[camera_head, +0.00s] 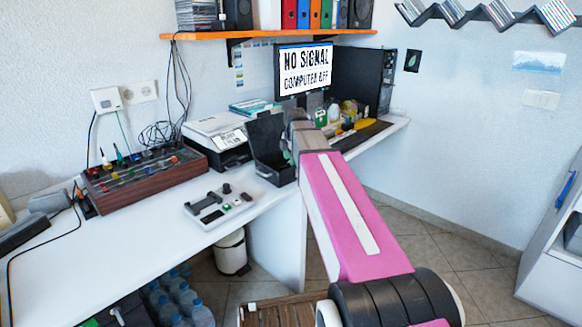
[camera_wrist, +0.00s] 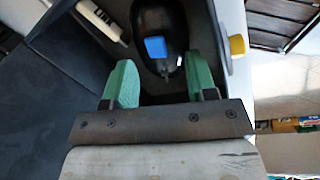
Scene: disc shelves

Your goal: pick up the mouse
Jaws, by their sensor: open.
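The mouse (camera_wrist: 160,32) is black with a blue patch on it. In the wrist view it lies at the top middle, with a dark surface around its lower part. My gripper (camera_wrist: 161,72) is open, its two green fingers spread on either side of the mouse's near end. I see no contact, and the height of the fingers above it is hard to tell. In the head view the mouse does not show; my pink arm reaches to the desk beside the open black box and hides part of it.
The open black box (camera_head: 263,139) stands on the white desk (camera_head: 95,246). A printer (camera_head: 215,133), a control panel (camera_head: 220,203) and a monitor (camera_head: 304,70) are nearby. A yellow knob (camera_wrist: 237,45) is close to the right finger in the wrist view.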

